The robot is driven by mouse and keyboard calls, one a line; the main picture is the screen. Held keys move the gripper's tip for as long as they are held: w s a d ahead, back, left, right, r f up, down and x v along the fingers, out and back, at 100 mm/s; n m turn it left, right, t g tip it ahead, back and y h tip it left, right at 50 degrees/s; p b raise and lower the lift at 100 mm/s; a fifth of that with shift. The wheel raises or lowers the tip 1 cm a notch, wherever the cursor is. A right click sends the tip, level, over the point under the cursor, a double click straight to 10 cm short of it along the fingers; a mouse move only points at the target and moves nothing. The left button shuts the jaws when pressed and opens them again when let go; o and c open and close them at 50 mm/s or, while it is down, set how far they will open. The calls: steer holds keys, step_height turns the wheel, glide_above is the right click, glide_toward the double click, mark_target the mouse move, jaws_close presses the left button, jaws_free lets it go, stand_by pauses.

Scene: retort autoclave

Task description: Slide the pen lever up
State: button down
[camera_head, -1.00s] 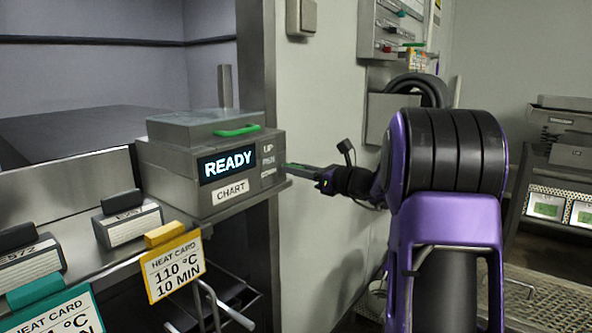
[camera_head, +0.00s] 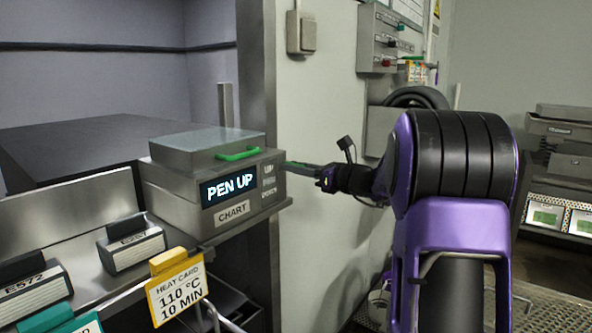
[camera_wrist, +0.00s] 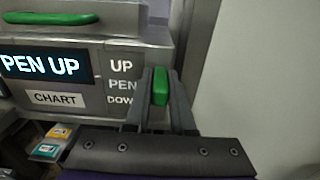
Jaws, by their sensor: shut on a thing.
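The chart box (camera_head: 190,190) is a grey metal recorder with a green handle on its lid and a screen (camera_head: 229,187) reading "PEN UP". The screen also shows in the wrist view (camera_wrist: 40,65). UP, PEN and DOWN labels (camera_wrist: 121,83) stand on its right part. The green pen lever (camera_wrist: 160,87) is beside these labels, between UP and PEN in height in the wrist view. My gripper (camera_wrist: 160,92) has its two fingers on either side of the lever and is shut on it. In the head view my gripper (camera_head: 308,169) reaches the box's right side from the right.
Heat cards, one with a yellow clip (camera_head: 176,291), hang at the front left below label holders (camera_head: 131,248). A wall switch (camera_head: 301,32) and a control panel (camera_head: 390,38) are on the wall behind. A pale wall is close to the right of my gripper.

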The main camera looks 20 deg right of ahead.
steer(key=shift+r, duration=0.3)
steer(key=c, duration=0.9)
jaws_free()
steer(key=shift+o, duration=0.7)
steer(key=shift+f, duration=0.1)
steer(key=shift+s+d, duration=0.1)
steer(key=shift+s, duration=0.05)
steer(key=v, duration=1.7)
steer(key=shift+b, duration=0.4)
steer(key=shift+s, duration=0.1)
